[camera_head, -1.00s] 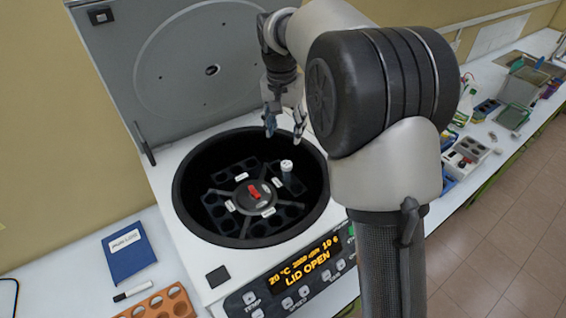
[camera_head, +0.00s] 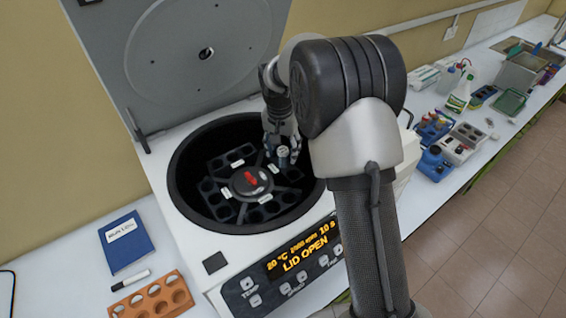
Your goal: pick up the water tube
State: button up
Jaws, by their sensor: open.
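The tube (camera_head: 283,153) stands in a rotor slot of the open centrifuge (camera_head: 177,197), on the far right side of the rotor. Only its pale cap area shows; whether it holds water cannot be told. My gripper (camera_head: 283,150) is down in the bowl with its open fingers around the top of the tube, one on each side. Whether the fingers touch the tube cannot be told.
The centrifuge lid (camera_head: 185,60) stands raised behind the bowl. The rotor has a red-marked hub (camera_head: 250,180) and several empty slots. An orange rack (camera_head: 150,296), a marker (camera_head: 131,280) and a blue log book (camera_head: 126,241) lie left. Bottles and racks line the right bench.

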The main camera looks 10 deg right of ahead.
notch_tip(320, 180, down, 2)
jog(key=shift+w+d+f, duration=0.1)
jog(key=shift+w, duration=0.05)
jog(key=shift+c, duration=0.5)
jog(key=c, duration=1.1)
